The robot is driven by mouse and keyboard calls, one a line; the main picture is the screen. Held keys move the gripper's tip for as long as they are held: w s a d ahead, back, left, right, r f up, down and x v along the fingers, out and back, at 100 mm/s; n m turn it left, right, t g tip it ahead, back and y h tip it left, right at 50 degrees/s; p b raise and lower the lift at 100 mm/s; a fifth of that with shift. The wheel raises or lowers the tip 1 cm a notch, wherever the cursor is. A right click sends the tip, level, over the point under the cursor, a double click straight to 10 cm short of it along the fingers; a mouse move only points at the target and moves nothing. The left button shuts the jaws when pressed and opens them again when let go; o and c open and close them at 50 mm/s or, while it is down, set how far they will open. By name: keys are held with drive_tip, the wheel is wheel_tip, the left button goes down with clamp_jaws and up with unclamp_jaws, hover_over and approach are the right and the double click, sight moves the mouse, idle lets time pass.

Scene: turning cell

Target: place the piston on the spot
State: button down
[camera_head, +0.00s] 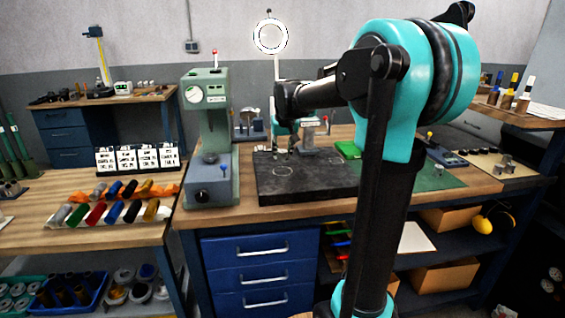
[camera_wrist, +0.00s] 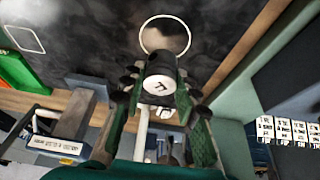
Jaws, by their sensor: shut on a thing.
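The piston (camera_wrist: 160,86), a pale short cylinder with a dark mark on its end face, is held between the fingers of my gripper (camera_wrist: 158,78) in the wrist view. My gripper is shut on it. The spot is a thin white circle (camera_wrist: 165,18) on a dark plate (camera_wrist: 95,28), just beyond the piston in that view. In the head view the circle (camera_head: 283,177) lies on the black plate (camera_head: 320,184) on the workbench, and my gripper (camera_head: 291,149) is over the plate's far part. The piston is too small to make out clearly there. The circle looks empty.
A green press (camera_head: 208,135) stands left of the plate. A small stand (camera_head: 312,135) is behind it, and a green block (camera_head: 348,149) lies near its back right. A ring lamp (camera_head: 270,53) rises behind. A green mat (camera_head: 420,182) lies at right.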

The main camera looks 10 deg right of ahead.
sight(282, 161)
drive_tip(key=shift+f, duration=1.95)
drive_tip(key=c, duration=1.1)
unclamp_jaws()
drive_tip(key=shift+f, duration=0.1)
drive_tip(key=shift+c, duration=0.2)
drive_tip(key=v, duration=1.2)
drive_tip(key=shift+s, duration=0.1)
